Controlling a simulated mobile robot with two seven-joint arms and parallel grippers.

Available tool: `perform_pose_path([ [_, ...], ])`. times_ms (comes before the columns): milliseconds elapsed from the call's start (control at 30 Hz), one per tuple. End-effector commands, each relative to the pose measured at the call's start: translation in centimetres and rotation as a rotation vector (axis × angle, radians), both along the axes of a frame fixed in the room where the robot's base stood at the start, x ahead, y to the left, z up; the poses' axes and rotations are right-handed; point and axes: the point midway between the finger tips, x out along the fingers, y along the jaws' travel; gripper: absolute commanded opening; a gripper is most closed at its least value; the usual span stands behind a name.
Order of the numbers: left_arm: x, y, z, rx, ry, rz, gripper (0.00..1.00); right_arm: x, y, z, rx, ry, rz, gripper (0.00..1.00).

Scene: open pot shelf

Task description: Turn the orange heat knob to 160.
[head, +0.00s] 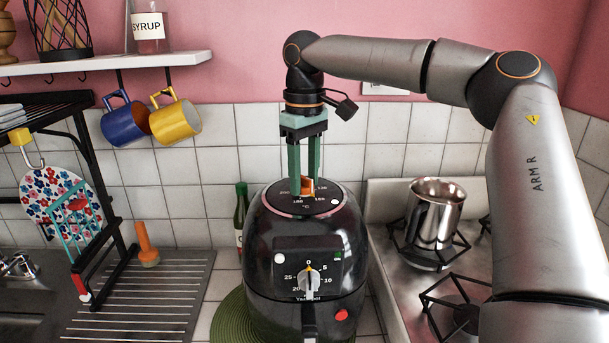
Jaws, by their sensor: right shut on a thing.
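The orange heat knob (308,186) sits on the top of the black air fryer (264,247), on a round dial with white temperature marks. Some numbers are hidden, and I cannot read for certain where the knob points. My right gripper (305,183) reaches straight down from above, its green fingers shut on the knob. On the fryer's front is a second, silver knob (309,281) with an orange tip near 0. My left gripper is not in view.
A gas stove with a steel pitcher (438,208) stands to the right. A black rack (88,190) and drainboard (150,290) are at left. A green bottle (241,205) stands behind the fryer. Blue (123,122) and yellow (177,120) mugs hang under the shelf (110,63).

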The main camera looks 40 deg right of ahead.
Motion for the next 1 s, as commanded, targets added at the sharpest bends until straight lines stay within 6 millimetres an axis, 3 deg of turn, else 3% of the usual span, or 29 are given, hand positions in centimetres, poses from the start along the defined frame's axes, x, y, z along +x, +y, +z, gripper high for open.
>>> perform_pose_path([
  [267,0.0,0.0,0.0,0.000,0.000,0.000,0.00,0.0,0.0,0.1,0.000,-0.002,0.000,0.00],
  [300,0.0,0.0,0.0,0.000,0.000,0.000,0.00,0.0,0.0,0.1,0.000,-0.002,0.000,0.47],
  [567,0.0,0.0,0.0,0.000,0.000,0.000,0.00,0.0,0.0,0.0,0.000,-0.001,0.001,0.76],
  [867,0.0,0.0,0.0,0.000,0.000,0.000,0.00,0.0,0.0,0.2,-0.001,-0.001,0.000,0.76],
  [1000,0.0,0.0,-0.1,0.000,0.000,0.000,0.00,0.1,0.0,1.7,-0.002,-0.003,-0.001,0.76],
])
